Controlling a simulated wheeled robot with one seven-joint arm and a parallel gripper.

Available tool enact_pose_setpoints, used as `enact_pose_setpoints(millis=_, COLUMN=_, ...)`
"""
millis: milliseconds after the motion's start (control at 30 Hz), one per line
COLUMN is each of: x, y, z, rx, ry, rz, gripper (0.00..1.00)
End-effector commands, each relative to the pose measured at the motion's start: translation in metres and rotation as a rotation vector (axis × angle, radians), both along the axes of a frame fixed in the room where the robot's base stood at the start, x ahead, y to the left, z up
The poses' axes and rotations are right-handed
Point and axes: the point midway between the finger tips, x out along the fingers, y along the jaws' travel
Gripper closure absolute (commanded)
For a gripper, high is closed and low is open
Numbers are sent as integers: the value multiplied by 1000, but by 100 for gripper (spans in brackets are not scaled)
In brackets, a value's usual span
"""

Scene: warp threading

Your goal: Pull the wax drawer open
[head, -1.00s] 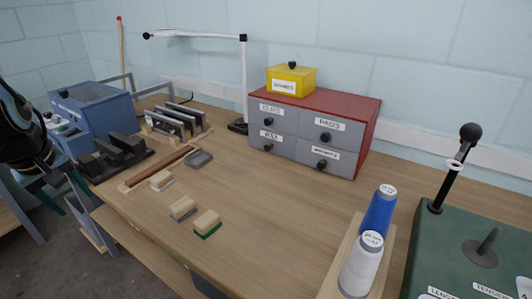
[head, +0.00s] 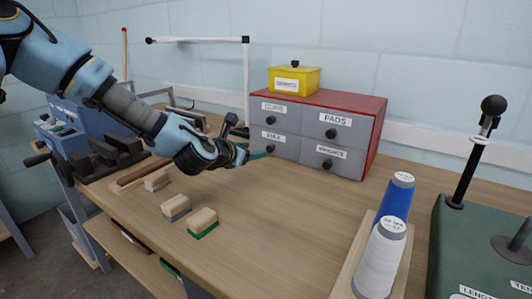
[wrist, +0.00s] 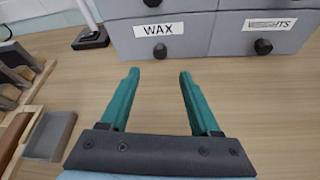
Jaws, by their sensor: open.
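The wax drawer (head: 287,144) is the lower left drawer of a red cabinet with grey fronts, and it looks shut. Its label reads WAX, and it has a round black knob (wrist: 160,51). The drawer front also shows in the wrist view (wrist: 190,38). My gripper (wrist: 157,75) is open and empty, with its two green fingers pointing at the drawer. The knob lies ahead of the fingertips, roughly between them, with a small gap. In the head view my gripper (head: 258,155) is just left of the knob.
The neighbouring lower drawer (wrist: 263,36) has its own knob. A yellow box (head: 295,80) stands on the cabinet (head: 368,125). A lamp base (wrist: 90,38) and a grey tray (wrist: 52,135) are on the left. Thread cones (head: 381,258) stand at the right. The bench between is clear.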

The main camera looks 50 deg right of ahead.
Motion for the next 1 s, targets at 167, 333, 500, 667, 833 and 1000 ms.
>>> enact_pose_setpoints(millis=167, x=7, y=-29, z=-10, rx=2, ry=1, rz=-3, gripper=37)
enact_pose_setpoints(millis=333, x=14, y=-57, z=-22, rx=4, ry=-1, rz=-3, gripper=37)
enact_pose_setpoints(millis=500, x=21, y=-75, z=-31, rx=4, ry=-3, rz=-2, gripper=37)
enact_pose_setpoints(millis=667, x=23, y=-84, z=-36, rx=4, ry=-3, rz=-3, gripper=37)
enact_pose_setpoints(millis=833, x=24, y=-84, z=-37, rx=5, ry=-3, rz=-3, gripper=37)
enact_pose_setpoints(millis=1000, x=24, y=-84, z=-37, rx=5, ry=-3, rz=-2, gripper=44)
